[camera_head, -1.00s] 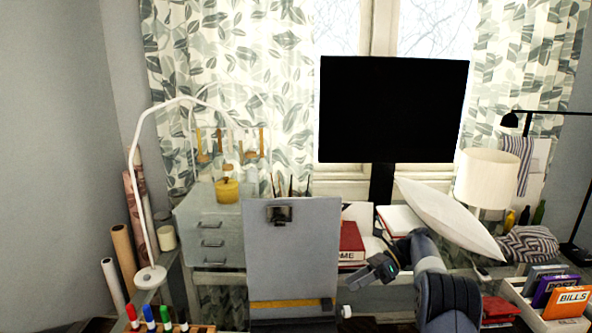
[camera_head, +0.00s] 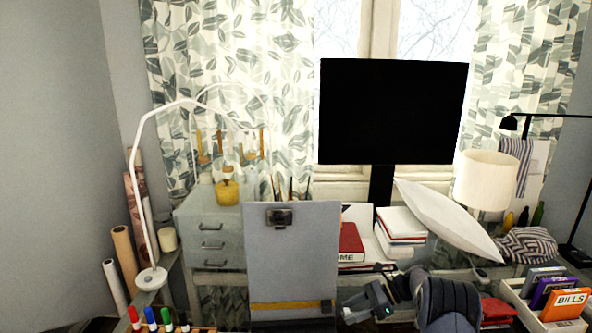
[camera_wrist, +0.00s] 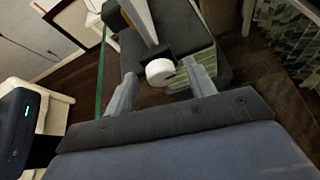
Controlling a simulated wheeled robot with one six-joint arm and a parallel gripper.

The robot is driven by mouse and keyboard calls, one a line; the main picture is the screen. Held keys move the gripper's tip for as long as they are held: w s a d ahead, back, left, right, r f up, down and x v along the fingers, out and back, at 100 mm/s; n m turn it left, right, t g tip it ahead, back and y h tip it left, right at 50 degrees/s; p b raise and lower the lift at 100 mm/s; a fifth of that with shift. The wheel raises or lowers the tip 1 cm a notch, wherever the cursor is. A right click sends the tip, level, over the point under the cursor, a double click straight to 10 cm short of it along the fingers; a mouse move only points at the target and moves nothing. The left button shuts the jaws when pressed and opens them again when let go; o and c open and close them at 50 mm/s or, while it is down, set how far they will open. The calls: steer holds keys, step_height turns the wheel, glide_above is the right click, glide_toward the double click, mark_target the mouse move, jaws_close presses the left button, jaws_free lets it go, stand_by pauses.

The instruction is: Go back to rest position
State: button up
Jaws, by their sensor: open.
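My gripper (camera_head: 366,304) is low in the head view, folded in close in front of the desk, with a small green light on its dark body. In the wrist view its two grey fingers (camera_wrist: 163,86) stand apart and hold nothing. A small white round piece (camera_wrist: 160,72) shows between and beyond the fingertips; I cannot tell how far off it is. My dark arm rises at the lower right of the head view.
A grey clipboard (camera_head: 291,255) stands just left of my gripper. Behind are a drawer unit (camera_head: 211,241), a black monitor (camera_head: 392,110), books (camera_head: 351,244) and a tilted white pillow (camera_head: 450,217). A file box (camera_head: 515,305) is at right. Wood floor (camera_wrist: 285,105) shows in the wrist view.

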steer(key=n+t, duration=0.2)
steer(key=n, duration=0.1)
steer(key=shift+s+t, duration=0.3)
steer(key=n+t, duration=0.1)
steer(key=n+t+y, duration=0.1)
steer(key=n, duration=0.1)
steer(key=shift+s+d+f+n+t, duration=0.1)
steer(key=shift+s+f+n+t, duration=0.15)
steer(key=shift+n+t, duration=0.15)
steer(key=b+v, duration=0.1)
steer(key=v, duration=0.8)
steer(key=shift+d, duration=0.3)
